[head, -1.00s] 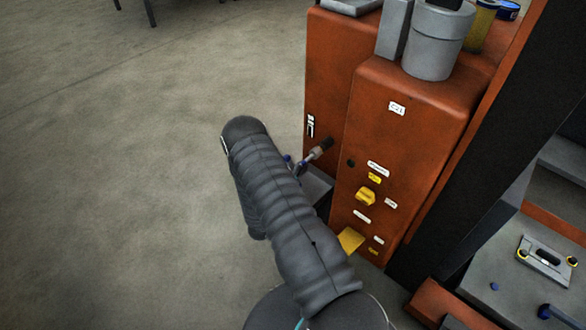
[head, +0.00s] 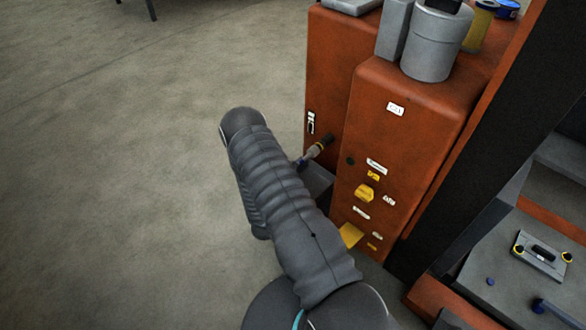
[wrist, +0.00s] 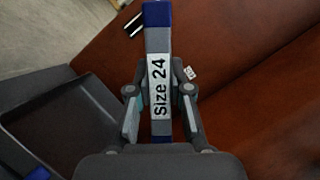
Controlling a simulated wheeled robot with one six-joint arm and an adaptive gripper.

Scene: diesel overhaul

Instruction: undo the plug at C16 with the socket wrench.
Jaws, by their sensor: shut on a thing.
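The socket wrench (wrist: 158,85) runs upright through the wrist view, grey with blue ends and a "Size 24" label. My gripper (wrist: 160,92) is shut on its bar, one finger on each side. In the head view my arm hides the gripper and most of the wrench. A short metal piece with a dark end (head: 318,148) shows past my arm, against the orange engine block's face. I cannot tell whether it is the wrench's socket or whether it sits on a plug. No C16 label is readable.
The orange block (head: 400,130) carries white labels and yellow fittings (head: 364,193). Grey canisters (head: 432,50) stand on top. A dark tray (wrist: 70,115) lies at left in the wrist view. A bench with a small plate (head: 543,254) is at lower right. Open floor lies left.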

